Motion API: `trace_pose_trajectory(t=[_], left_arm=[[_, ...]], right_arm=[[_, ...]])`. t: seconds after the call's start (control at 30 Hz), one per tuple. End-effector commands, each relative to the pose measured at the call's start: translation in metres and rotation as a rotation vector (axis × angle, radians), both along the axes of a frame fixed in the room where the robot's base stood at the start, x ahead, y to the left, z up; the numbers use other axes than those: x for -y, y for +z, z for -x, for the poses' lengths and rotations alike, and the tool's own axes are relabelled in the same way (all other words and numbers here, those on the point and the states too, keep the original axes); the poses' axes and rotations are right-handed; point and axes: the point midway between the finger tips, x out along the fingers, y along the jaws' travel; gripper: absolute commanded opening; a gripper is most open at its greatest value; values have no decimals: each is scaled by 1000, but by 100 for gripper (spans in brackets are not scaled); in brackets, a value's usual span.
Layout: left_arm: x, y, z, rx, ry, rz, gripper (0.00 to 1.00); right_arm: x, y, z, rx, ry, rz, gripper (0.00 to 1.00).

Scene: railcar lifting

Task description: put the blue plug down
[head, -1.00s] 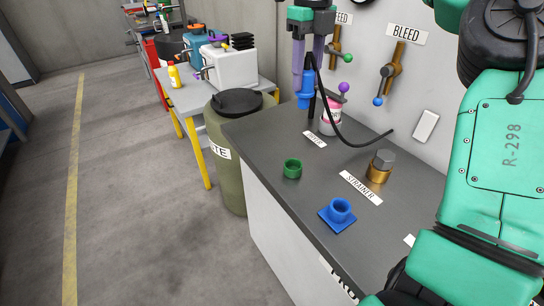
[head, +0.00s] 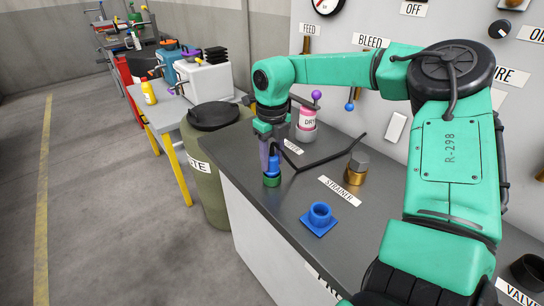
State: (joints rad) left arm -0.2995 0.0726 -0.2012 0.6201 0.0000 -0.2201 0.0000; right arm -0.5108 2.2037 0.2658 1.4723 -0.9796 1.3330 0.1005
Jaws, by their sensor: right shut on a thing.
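A black hose (head: 318,162) lies to the right of the plug. A blue square-based socket (head: 319,215) stands open and empty nearer the front. My left gripper is out of view.
A brass fitting with a grey hex top (head: 357,168) stands right of the plug, behind the STRAINER label (head: 340,190). A pink-and-white DRY jar (head: 306,124) is behind. An olive waste barrel (head: 218,150) stands left of the bench (head: 262,212).

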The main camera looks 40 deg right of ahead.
Motion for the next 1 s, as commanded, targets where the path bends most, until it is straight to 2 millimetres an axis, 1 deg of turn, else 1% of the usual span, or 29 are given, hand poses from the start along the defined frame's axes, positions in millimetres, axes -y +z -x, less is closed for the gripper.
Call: trace_pose_trajectory(t=[0.13, 0.2, 0.23, 0.27, 0.3, 0.57, 0.67, 0.7, 0.77, 0.83, 1.0], left_arm=[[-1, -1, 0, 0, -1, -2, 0], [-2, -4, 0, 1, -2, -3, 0], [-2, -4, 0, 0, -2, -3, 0], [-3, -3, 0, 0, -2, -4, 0], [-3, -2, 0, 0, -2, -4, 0], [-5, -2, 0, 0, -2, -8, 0], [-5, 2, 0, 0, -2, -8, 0], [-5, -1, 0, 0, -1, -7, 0], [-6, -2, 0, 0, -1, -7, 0], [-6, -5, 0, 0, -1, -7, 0], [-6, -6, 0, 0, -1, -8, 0]], right_arm=[[0, 0, 0, 1, 0, 0, 0], [0, -3, 0, 1, 0, 0, 0], [0, -3, 0, 1, 0, 0, 47], [0, -2, 0, 1, 0, 0, 58], [0, -2, 0, 1, 0, 0, 73], [0, -1, 0, 0, 0, 0, 73], [0, 4, 0, 1, 0, 0, 73], [0, 7, -1, 4, 0, 1, 73], [0, 16, -1, 5, 0, 1, 73], [0, 33, -1, 7, 1, 2, 73], [1, 82, -1, 6, -1, 4, 73]])
